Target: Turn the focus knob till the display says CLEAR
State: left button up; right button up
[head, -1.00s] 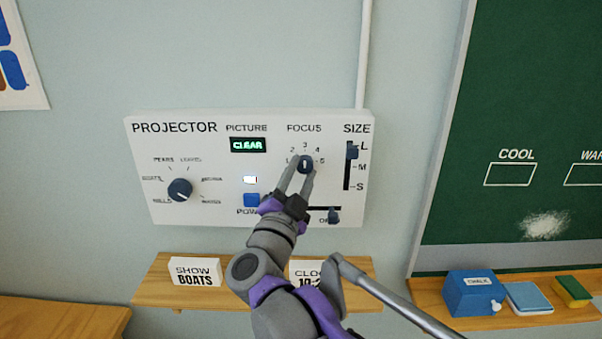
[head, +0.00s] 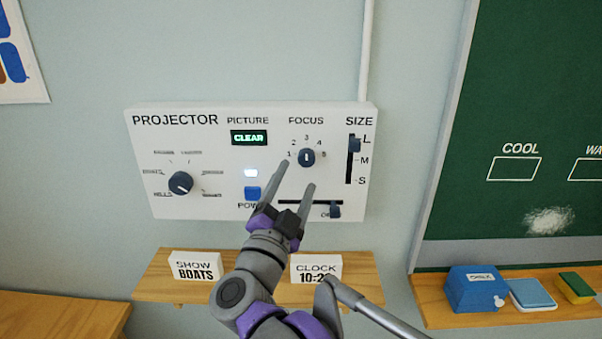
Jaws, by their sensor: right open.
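The focus knob (head: 307,158) is a dark round knob on the white projector panel (head: 220,207). Its pale mark points up, towards the 3 on its scale. The picture display (head: 248,138) reads CLEAR in green letters. My right gripper (head: 297,175) is open and empty. Its fingertips are below and to the left of the focus knob, apart from it, and the whole knob shows. My left gripper is not in view.
The panel also has a picture-choice knob (head: 180,183), a blue power button (head: 252,193) under a lit lamp, a size slider (head: 354,146) and a lower slider (head: 335,210). A wooden shelf (head: 235,290) with two cards is below.

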jog(key=v, duration=0.6)
jog(key=shift+b, duration=0.4)
jog(key=s+d+f+n+g+y, duration=0.1)
jog(key=d+f+n+g+y, duration=0.2)
jog(key=f+n+y, duration=0.5)
jog(key=s+d+f+n+g+y, duration=0.25)
jog(key=f+n, duration=0.35)
jog(key=f, duration=0.5)
jog(key=s+d+f+m+g+h, duration=0.1)
jog(key=s+d+f+g+h, duration=0.3)
jog(key=s+d+f+g, duration=0.5)
jog(key=s+d+f, duration=0.6)
jog(key=d+f, duration=0.1)
jog(key=f, duration=0.2)
jog(key=shift+f+h, duration=0.15)
jog(key=shift+h, duration=0.2)
jog(key=shift+s+g, duration=0.1)
jog(key=shift+g, duration=0.15)
